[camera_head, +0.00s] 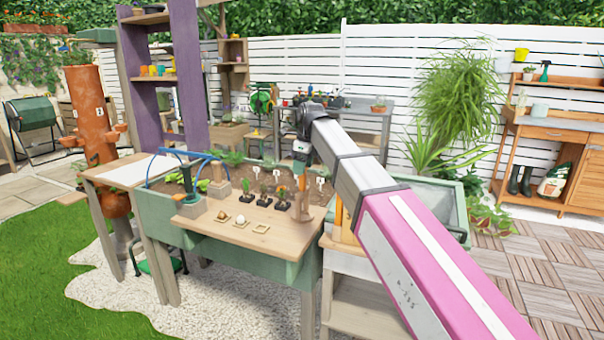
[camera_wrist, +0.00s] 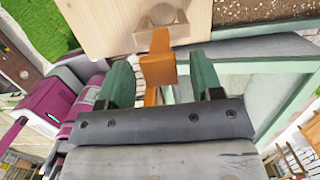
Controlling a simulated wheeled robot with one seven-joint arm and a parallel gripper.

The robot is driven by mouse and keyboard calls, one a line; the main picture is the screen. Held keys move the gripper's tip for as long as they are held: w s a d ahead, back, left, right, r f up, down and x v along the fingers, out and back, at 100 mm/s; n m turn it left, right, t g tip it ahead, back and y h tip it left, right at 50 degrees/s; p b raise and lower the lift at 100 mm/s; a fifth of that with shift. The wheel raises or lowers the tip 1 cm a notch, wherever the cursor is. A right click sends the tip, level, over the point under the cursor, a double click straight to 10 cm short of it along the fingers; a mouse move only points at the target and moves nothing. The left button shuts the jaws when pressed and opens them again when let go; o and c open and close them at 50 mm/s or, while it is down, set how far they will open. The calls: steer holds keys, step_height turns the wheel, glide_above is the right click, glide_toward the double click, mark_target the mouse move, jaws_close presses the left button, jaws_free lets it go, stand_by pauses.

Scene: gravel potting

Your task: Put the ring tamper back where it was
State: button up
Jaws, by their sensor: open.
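The ring tamper, as far as I can tell, is the brown wooden tool (camera_head: 302,207) standing upright at the right end of the potting table. Its round foot appears to rest on the tabletop. My gripper (camera_head: 300,165) is just above it, pointing down. In the wrist view, my gripper's green fingers (camera_wrist: 163,80) are spread apart. An orange-brown wooden piece (camera_wrist: 158,68), probably the tamper's upper part, lies between them, with gaps to both fingers. Contact with the fingers is not visible.
A soil bed (camera_head: 235,172) with a blue hoop lies behind. A green-framed box (camera_head: 440,205) stands right. An orange item (camera_head: 340,213) is close beside my arm.

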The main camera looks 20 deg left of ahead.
steer(key=r, duration=0.3)
steer(key=d+r, duration=0.1)
steer(key=r, duration=0.5)
steer(key=shift+d, duration=0.2)
steer(key=shift+s, duration=0.2)
